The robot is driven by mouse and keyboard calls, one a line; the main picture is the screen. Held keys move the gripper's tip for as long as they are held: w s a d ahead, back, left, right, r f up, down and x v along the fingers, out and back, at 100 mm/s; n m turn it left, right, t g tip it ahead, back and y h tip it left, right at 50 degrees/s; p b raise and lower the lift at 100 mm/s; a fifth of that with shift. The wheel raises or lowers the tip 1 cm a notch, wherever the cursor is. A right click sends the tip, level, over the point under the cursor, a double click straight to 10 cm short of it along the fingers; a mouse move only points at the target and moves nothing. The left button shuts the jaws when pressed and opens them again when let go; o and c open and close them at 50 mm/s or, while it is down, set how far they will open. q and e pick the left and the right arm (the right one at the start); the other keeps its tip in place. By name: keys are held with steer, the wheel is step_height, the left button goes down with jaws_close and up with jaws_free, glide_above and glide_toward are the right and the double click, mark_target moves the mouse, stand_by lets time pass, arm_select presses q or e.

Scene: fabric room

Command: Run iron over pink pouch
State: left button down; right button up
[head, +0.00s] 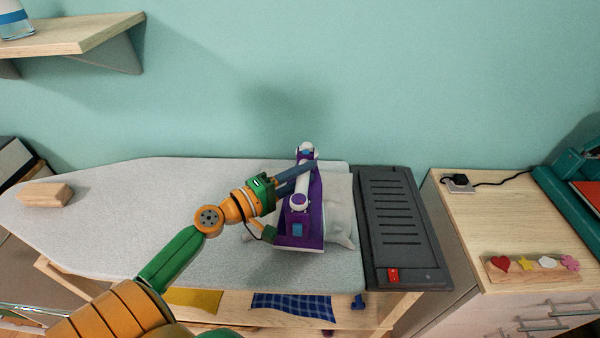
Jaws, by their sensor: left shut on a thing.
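A purple and white iron (316,208) is on the right part of the grey ironing board (130,215). My left gripper (303,177) reaches in from the left and is shut on the iron's white handle. Beneath the iron is a pale, whitish cloth pouch (341,214); its right side and a lower corner show, and the iron hides most of the rest. No clearly pink pouch shows. I cannot tell whether the iron's plate touches the cloth. My right gripper is not in view.
A dark slotted iron rest (392,220) with a red switch adjoins the board's right end. A wooden block (45,195) lies at the far left. Folded yellow (193,301) and blue checked (291,305) cloths lie below. The board's middle is clear. A wooden cabinet (490,225) stands right.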

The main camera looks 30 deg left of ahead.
arm_select(q)
steer(key=shift+w+d+r, duration=0.1)
steer(key=shift+w+d, duration=0.3)
steer(key=shift+d, duration=0.4)
steer(key=shift+w+d+r+p, duration=0.15)
steer(key=shift+r+p, duration=0.15)
steer(key=shift+p, duration=0.4)
steer(key=shift+d+r, duration=0.1)
steer(key=shift+r, duration=0.7)
steer(key=shift+a+r+p, duration=0.25)
steer(key=shift+r+p, duration=0.2)
steer(key=shift+p, duration=0.35)
step_height(320, 180, up, 5)
steer(key=p, duration=0.6)
glide_above(313, 194)
steer(key=shift+a, duration=0.2)
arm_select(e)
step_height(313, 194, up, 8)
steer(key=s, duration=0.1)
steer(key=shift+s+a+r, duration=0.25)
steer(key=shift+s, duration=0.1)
arm_select(q)
steer(key=shift+b, duration=0.3)
